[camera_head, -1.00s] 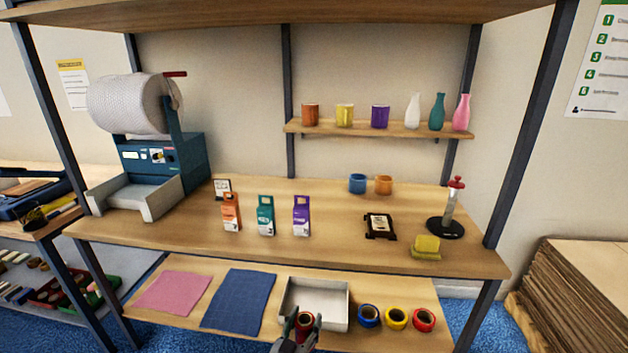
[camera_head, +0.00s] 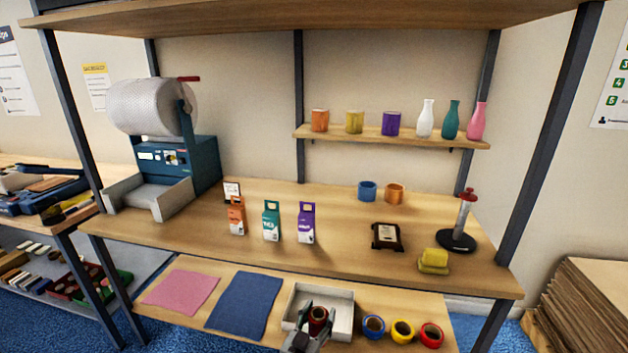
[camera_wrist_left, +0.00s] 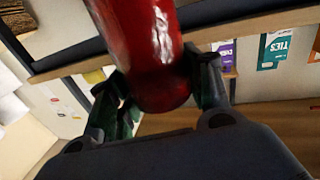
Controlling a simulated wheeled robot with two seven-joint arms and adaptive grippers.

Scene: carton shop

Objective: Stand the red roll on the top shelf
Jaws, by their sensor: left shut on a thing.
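My left gripper (camera_head: 312,331) is shut on a dark red roll (camera_head: 317,317), in front of the white tray on the lower shelf. In the left wrist view the roll (camera_wrist_left: 155,55) is glossy red and sits between the two fingers (camera_wrist_left: 165,100). The top shelf (camera_head: 300,14) is the wooden board across the top of the head view; its upper surface is mostly out of sight. Another red roll (camera_head: 431,335) lies at the right of the lower shelf. My right gripper is not in view.
A blue roll (camera_head: 373,327) and a yellow roll (camera_head: 402,332) lie right of the white tray (camera_head: 345,293). A small wall shelf (camera_head: 390,136) holds cups and vases. Dark posts (camera_head: 548,150) flank the bench.

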